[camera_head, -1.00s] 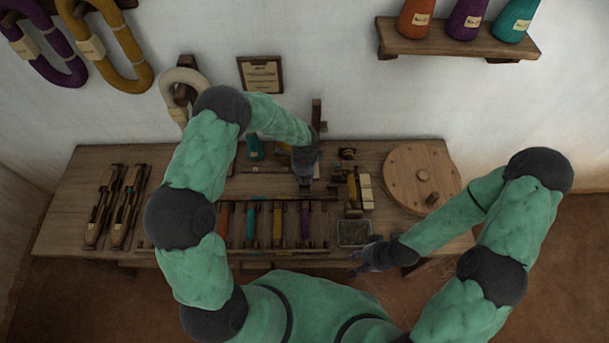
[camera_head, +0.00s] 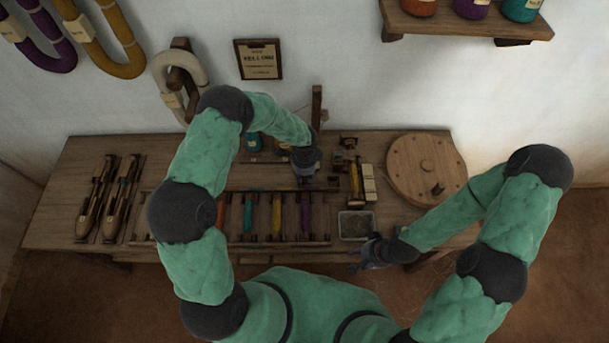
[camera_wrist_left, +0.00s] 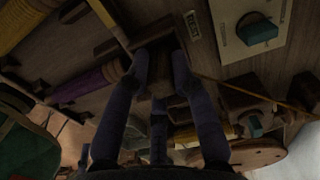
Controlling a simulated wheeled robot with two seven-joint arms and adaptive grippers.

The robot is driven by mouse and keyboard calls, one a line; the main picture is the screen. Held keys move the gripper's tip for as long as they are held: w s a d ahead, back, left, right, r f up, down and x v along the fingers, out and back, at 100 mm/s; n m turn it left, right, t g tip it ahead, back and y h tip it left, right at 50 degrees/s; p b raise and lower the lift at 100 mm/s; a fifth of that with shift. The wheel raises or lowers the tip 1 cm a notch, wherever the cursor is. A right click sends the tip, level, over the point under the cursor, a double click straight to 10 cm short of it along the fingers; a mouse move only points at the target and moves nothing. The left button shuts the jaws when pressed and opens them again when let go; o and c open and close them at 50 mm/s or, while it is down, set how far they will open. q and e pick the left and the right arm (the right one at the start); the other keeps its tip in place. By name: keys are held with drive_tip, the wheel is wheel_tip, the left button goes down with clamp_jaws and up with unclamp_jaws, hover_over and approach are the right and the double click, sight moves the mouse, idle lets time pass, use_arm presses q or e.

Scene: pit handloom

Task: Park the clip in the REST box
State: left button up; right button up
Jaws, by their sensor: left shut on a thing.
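My left gripper (camera_head: 306,182) is low over the middle of the bench, just behind the row of coloured spools. In the left wrist view its dark fingers (camera_wrist_left: 160,62) are shut on a small dark brown thing (camera_wrist_left: 160,85), taken as the clip, mostly hidden between them. A dark wooden box with a REST label (camera_wrist_left: 193,25) lies right at the fingertips. I cannot tell whether the clip is inside it or above it. My right gripper (camera_head: 364,254) is at the bench's front edge, beside the grey tray, and its jaws are too small to read.
Several coloured spools (camera_head: 277,214) lie in a rack in front of the left gripper. A grey tray (camera_head: 355,226), a round wooden disc (camera_head: 426,170) and two shuttles (camera_head: 95,200) are on the bench (camera_head: 60,215). A wooden post (camera_head: 317,105) stands behind.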

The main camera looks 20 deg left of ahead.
use_arm(q)
drive_tip(key=o, duration=1.2)
drive_tip(key=shift+o, duration=0.2)
drive_tip(key=shift+r, duration=0.1)
drive_tip(key=shift+r+p, duration=2.8)
drive_tip(key=shift+r, duration=1.2)
drive_tip(key=shift+f, duration=0.15)
